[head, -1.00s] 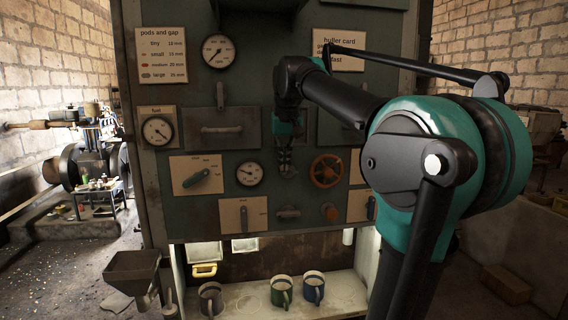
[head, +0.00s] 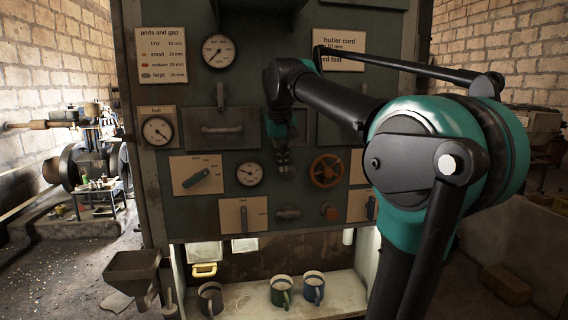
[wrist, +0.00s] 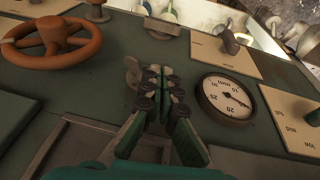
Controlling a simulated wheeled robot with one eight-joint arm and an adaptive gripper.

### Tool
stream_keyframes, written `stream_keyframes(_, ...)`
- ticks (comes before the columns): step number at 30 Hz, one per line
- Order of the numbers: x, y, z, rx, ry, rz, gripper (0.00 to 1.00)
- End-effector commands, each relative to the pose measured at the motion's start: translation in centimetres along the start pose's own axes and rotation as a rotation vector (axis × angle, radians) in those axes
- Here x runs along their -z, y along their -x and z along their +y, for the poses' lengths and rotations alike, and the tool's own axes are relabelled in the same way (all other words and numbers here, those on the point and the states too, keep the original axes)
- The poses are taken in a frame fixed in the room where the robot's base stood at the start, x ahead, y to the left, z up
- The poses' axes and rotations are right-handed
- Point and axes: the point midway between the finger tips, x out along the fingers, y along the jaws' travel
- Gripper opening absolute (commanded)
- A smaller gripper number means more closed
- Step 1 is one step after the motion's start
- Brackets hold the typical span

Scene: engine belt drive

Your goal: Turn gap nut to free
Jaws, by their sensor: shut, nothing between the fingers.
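My gripper (head: 283,168) is in front of the green panel, between a round gauge (head: 250,174) and an orange handwheel (head: 326,171). In the wrist view its fingers (wrist: 160,78) are together, with nothing seen between them. A small grey metal fitting (wrist: 132,72) shows just left of the fingertips, partly hidden by them; it may be the gap nut, but no label confirms this. I cannot tell whether the fingers touch it. The gauge (wrist: 226,97) is right of the fingers and the handwheel (wrist: 50,40) is left.
Lever plates (head: 196,175) and (head: 243,214) are to the left. Mugs (head: 281,291) stand on the shelf below. A drawer handle (head: 221,129) is at upper left.

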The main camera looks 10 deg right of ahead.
Motion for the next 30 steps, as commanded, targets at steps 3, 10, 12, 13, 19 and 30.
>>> stream_keyframes(3,0.0,0.0,-0.2,-0.021,0.008,0.001,0.00)
stream_keyframes(10,0.0,-0.1,-0.3,-0.066,0.021,0.001,0.00)
stream_keyframes(12,0.0,-0.1,-0.4,-0.082,0.027,0.000,0.00)
stream_keyframes(13,-0.1,-0.2,-0.5,-0.089,0.029,0.000,0.00)
stream_keyframes(19,-0.1,-0.3,-0.7,-0.140,0.044,0.001,0.00)
stream_keyframes(30,-0.2,-0.8,-1.2,-0.165,0.049,0.000,0.00)
